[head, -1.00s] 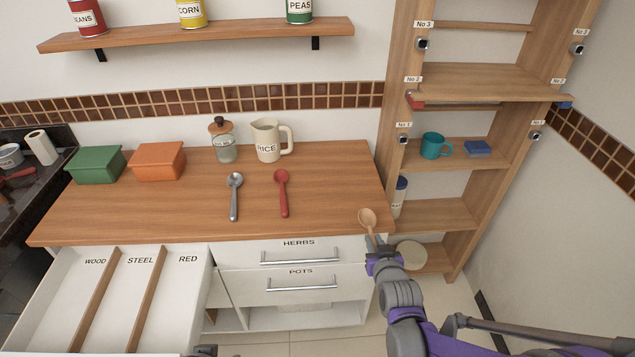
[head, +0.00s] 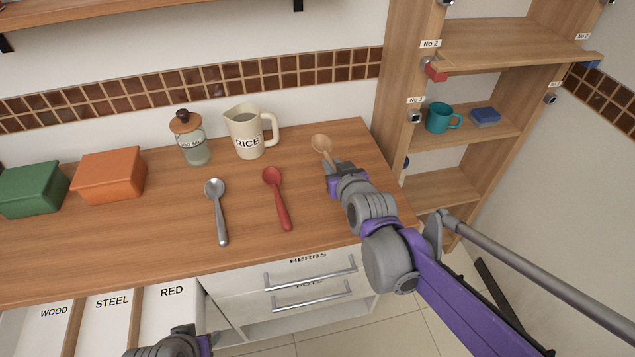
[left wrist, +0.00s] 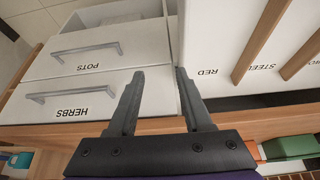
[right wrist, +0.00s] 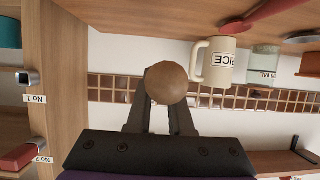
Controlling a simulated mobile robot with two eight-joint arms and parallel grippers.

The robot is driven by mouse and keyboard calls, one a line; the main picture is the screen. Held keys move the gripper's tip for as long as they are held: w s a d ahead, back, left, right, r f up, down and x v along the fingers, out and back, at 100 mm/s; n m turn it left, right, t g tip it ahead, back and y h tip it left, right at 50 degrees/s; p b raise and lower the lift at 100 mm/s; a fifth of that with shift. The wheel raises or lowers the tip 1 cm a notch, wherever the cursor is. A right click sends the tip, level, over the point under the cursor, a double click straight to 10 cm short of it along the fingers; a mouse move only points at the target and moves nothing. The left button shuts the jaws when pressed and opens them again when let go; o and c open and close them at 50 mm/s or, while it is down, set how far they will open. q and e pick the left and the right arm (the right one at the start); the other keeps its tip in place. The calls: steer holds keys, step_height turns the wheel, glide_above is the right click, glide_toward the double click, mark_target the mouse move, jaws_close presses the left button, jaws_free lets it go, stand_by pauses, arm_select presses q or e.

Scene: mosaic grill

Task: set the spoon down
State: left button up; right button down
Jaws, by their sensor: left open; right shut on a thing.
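A wooden spoon (head: 321,143) is in my right gripper (head: 332,165), over the right part of the wooden counter (head: 255,262). In the right wrist view its round bowl (right wrist: 166,83) shows between the fingers (right wrist: 160,100); the handle is hidden. I cannot tell whether the spoon touches the counter. A steel spoon (head: 217,212) and a red spoon (head: 277,198) lie on the counter to its left. My left gripper (left wrist: 155,95) is open and empty in front of the drawers; in the head view only part of that arm shows at the bottom.
An open drawer (head: 112,299) has sections labelled WOOD, STEEL and RED. A RICE jug (head: 247,135), a glass jar (head: 194,150), an orange box (head: 110,177) and a green box (head: 33,190) stand along the counter's back. A shelf unit (head: 440,185) stands at the right.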

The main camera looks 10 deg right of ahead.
steer(key=shift+r, duration=0.2)
steer(key=shift+s+f, duration=0.1)
step_height(320, 180, down, 10)
steer(key=shift+r+b, duration=0.25)
steer(key=shift+b, duration=0.65)
steer(key=shift+f, duration=0.15)
steer(key=c, duration=0.8)
jaws_free()
